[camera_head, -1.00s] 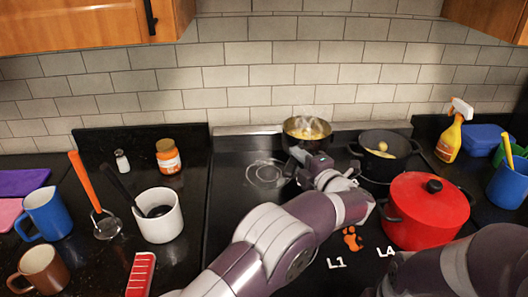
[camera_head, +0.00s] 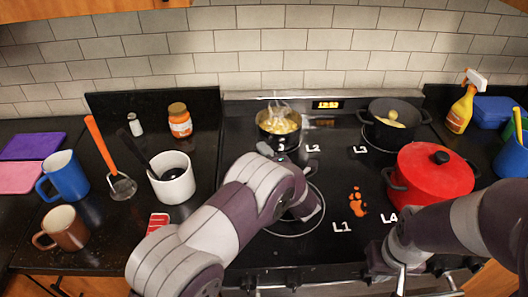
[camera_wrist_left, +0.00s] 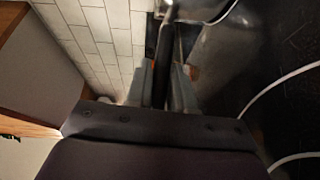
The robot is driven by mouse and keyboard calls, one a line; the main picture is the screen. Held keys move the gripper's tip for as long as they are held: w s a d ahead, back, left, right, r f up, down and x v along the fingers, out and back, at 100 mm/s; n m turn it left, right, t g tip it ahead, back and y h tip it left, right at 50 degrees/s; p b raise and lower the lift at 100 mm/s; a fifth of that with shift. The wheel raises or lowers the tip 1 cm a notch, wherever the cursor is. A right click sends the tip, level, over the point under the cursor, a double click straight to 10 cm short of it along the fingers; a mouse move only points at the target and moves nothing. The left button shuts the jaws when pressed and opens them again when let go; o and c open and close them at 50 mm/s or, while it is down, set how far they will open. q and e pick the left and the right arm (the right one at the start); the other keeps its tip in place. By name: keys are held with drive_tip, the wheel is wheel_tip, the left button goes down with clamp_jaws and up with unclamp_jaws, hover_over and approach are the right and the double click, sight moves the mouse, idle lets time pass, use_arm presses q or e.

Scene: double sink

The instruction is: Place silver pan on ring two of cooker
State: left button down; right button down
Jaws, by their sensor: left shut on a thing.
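The silver pan (camera_head: 279,126), with steaming yellow food inside, is at the back left of the black cooker, left of the L2 mark (camera_head: 313,148). It covers most of the ring there; I cannot tell whether it touches the surface. My left gripper (camera_head: 267,149) is at the pan's near side, partly hidden by my arm. In the left wrist view its fingers (camera_wrist_left: 161,88) are shut on the dark pan handle (camera_wrist_left: 160,55), with part of the pan (camera_wrist_left: 205,10) above. My right gripper (camera_head: 401,277) is at the cooker's front edge, apart from the pan; its opening is unclear.
A black pot (camera_head: 393,121) stands at the back right and a red lidded pot (camera_head: 430,173) at the front right. The front-left ring (camera_head: 292,232) is bare, under my left arm. A white pot (camera_head: 172,185) and mugs stand left of the cooker.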

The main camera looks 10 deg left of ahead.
use_arm(q)
drive_tip(key=c, duration=1)
unclamp_jaws()
drive_tip(key=shift+f, duration=0.1)
